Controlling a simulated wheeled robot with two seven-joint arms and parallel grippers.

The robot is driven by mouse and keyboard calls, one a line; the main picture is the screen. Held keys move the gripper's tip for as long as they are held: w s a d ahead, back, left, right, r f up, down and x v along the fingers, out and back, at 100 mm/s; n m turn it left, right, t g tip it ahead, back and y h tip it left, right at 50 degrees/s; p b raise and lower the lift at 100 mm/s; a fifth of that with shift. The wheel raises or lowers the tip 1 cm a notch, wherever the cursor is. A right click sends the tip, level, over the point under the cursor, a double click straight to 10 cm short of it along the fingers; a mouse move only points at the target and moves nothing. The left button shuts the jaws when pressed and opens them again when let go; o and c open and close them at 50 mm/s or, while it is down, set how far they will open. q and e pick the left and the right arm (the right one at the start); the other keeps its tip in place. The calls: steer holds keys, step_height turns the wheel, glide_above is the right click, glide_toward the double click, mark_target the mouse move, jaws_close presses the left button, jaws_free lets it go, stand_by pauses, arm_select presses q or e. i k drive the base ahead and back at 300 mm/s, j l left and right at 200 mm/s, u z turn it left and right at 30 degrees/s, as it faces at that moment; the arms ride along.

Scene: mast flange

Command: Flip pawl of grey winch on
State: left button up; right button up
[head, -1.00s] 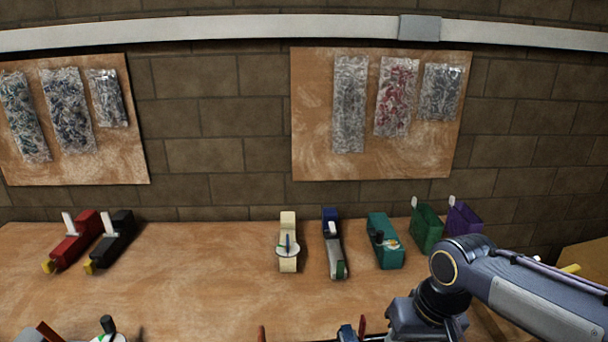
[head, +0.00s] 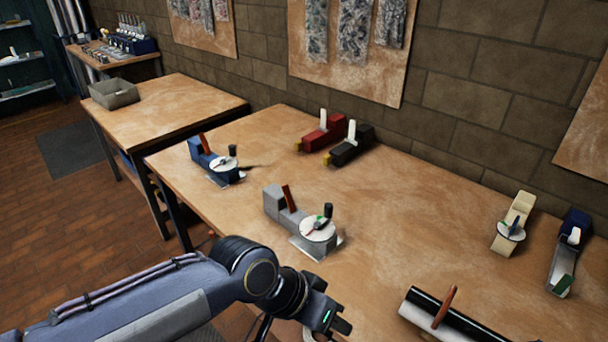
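The grey winch (head: 274,202) stands on the workbench in the middle of the head view. It has a grey block body, a reddish-brown lever (head: 289,198) standing up tilted on it, and a pale disc (head: 318,230) with a black knob and small green and red marks. Which part is the pawl is not clear at this size. My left gripper (head: 338,328) is nearer to me than the winch, below it in the picture and apart from it. Its fingertips are dark and partly hidden, so its opening cannot be read. My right gripper is not in view.
A blue winch (head: 199,155) stands behind and left of the grey one. Red (head: 322,136) and black (head: 350,148) devices stand by the wall. A black and white device (head: 452,322) with a red lever is at front right. Cream (head: 515,222) and dark blue (head: 572,245) devices stand right. The bench middle is clear.

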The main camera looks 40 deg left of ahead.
mark_target(287, 194)
steer(key=u, duration=1.6)
steer(key=i+j+u, duration=0.7)
steer(key=k+j, duration=0.05)
steer(key=k, duration=0.05)
